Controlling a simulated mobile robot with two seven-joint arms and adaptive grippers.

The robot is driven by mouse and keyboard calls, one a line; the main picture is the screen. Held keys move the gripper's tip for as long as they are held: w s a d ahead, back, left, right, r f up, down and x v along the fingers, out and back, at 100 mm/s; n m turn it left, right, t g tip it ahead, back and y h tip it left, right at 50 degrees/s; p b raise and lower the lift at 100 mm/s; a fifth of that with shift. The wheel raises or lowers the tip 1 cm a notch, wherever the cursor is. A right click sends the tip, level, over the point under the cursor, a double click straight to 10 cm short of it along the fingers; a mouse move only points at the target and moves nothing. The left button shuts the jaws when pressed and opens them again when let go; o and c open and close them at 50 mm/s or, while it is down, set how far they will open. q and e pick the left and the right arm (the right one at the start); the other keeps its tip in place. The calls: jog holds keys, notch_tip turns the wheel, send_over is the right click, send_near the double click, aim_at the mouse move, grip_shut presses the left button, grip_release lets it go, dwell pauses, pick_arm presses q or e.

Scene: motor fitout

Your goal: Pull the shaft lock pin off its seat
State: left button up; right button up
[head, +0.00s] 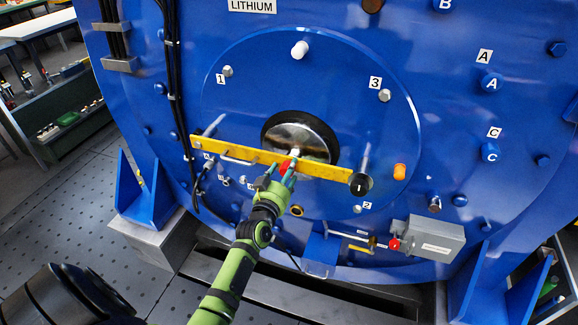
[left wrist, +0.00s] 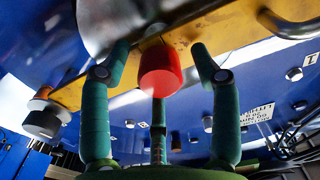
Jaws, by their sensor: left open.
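The shaft lock pin, seen as a red cylindrical head (left wrist: 160,70), stands out from a yellow bar (head: 240,153). The bar lies slanted across the front of the shiny shaft end (head: 305,140). In the head view the red head (head: 285,166) is small and partly covered by my fingers. My left gripper (head: 281,174) is open at it. In the left wrist view its teal fingers (left wrist: 158,62) stand on either side of the red head, with visible gaps, and a third finger shows below. The pin's seat is hidden. My right gripper is not in view.
A black-ended rod (head: 361,184) sticks out at the bar's right end, and another rod (head: 212,126) at its left end. A grey box (head: 428,237) with a red knob is at lower right. Bolts and labels dot the blue motor face (head: 340,75). Cables hang at left.

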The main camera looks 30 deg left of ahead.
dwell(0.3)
pick_arm(q)
jog(key=shift+c, duration=0.4)
jog(key=shift+r, duration=0.1)
grip_shut()
jog(key=shift+p+v, duration=1.6)
jog(key=shift+v, duration=1.4)
jog(key=shift+s, duration=0.15)
jog(key=shift+s+d+p, duration=0.15)
jog(key=shift+s+p, duration=0.25)
jog(key=shift+s, duration=0.25)
